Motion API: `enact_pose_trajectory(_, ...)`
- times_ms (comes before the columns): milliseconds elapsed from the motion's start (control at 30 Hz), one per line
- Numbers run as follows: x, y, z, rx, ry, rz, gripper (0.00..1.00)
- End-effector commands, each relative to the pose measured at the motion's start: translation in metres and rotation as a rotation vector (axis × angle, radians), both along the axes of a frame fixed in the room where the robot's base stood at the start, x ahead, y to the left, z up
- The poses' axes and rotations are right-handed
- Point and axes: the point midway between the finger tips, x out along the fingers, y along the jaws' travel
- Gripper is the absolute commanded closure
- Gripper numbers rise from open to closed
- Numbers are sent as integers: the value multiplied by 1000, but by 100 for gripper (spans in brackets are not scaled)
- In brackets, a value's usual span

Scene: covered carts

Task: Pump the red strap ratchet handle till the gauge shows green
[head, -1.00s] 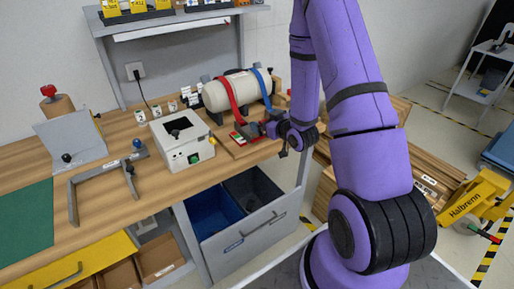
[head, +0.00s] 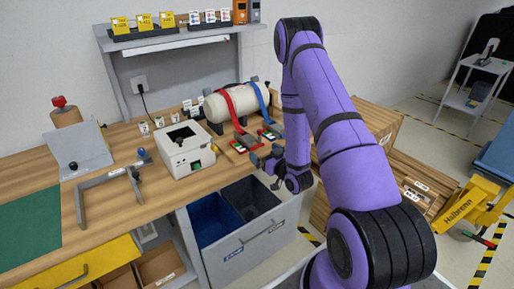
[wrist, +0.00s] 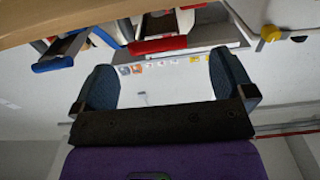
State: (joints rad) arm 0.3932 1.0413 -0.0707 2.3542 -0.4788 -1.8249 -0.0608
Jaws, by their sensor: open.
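A cream tank (head: 213,108) lies on the wooden bench, held by a red strap (head: 240,106) and a blue strap (head: 263,98). The red strap's ratchet handle (wrist: 158,44) shows as a red grip in the wrist view; the blue strap's ratchet handle (wrist: 52,64) is to its left. Small red, white and green markings show by the ratchets in the head view, too small to read as a gauge. My gripper (head: 265,161) is open and empty, at the bench's front edge in front of the ratchets. Its two fingers (wrist: 165,83) are wide apart and touch neither handle.
A white box (head: 185,155) with a green button stands left of the ratchets. A grey frame (head: 110,180) stands further left. Below the bench is an open drawer (head: 262,235) with blue and dark bins. A shelf (head: 180,35) is above.

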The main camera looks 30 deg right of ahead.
Motion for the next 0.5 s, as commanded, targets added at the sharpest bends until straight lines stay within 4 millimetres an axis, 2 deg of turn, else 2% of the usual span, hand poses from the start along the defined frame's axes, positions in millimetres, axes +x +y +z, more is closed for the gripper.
enact_pose_trajectory(200,34,1,0,-1,-1,2,0)
enact_pose_trajectory(500,52,2,0,0,1,0,0)
